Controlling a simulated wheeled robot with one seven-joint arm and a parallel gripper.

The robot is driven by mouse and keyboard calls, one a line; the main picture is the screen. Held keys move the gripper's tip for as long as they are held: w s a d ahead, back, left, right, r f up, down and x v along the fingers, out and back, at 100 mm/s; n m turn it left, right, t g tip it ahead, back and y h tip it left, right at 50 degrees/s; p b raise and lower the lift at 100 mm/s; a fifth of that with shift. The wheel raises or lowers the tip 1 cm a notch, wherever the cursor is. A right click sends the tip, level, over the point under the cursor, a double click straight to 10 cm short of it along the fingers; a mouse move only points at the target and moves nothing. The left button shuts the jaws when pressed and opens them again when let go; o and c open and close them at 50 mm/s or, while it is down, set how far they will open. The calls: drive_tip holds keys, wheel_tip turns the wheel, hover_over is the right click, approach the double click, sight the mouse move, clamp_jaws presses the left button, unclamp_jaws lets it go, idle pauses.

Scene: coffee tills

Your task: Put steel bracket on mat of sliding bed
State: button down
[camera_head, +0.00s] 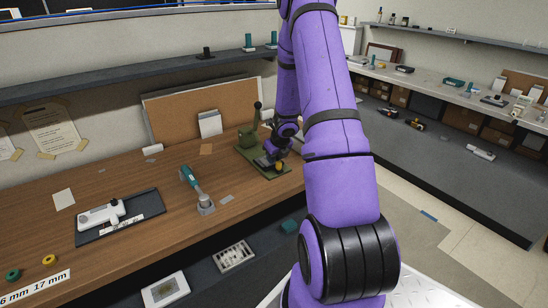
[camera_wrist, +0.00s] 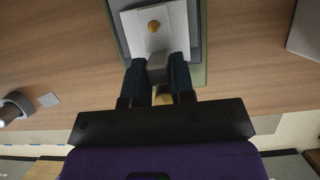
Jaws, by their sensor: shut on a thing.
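My gripper (camera_wrist: 160,78) is shut on a small grey metal piece, which I take to be the steel bracket (camera_wrist: 158,68). It holds the piece at the near edge of a pale plate with a brass knob (camera_wrist: 153,27). The plate lies over the green base (camera_wrist: 116,32) of a bench press. I cannot tell whether the piece touches the plate, or which surface is the mat. In the head view, the green press (camera_head: 246,140) with its upright lever stands on the wooden bench, and my gripper is low over its base. The piece is too small to make out there.
A teal-handled tool (camera_head: 189,176) stands on the bench left of the press. A white device on a dark tray (camera_head: 152,204) lies further left. A cork board (camera_head: 185,103) leans behind.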

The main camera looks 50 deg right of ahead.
drive_tip(key=shift+f, duration=0.1)
drive_tip(key=c, duration=1)
unclamp_jaws()
drive_tip(key=v, duration=1.2)
drive_tip(key=s+a+r+n+t+y, duration=0.1)
drive_tip(key=s+a+r+n+y, duration=0.15)
drive_tip(key=a+r+n, duration=1.7)
drive_tip(key=s+a+r+n, duration=0.2)
drive_tip(key=s+a+n, duration=0.3)
drive_tip(key=s+n, duration=0.1)
drive_tip(key=s+a+r+n+h, duration=0.1)
drive_tip(key=s+a+r+n, duration=0.1)
drive_tip(key=s+a+n, duration=0.2)
drive_tip(key=s+a+r+n, duration=0.2)
drive_tip(key=s+a+n, duration=0.3)
drive_tip(key=s+n, duration=0.4)
drive_tip(key=shift+a+r+h, duration=0.2)
drive_tip(key=shift+a+h, duration=0.05)
drive_tip(key=shift+a, duration=0.1)
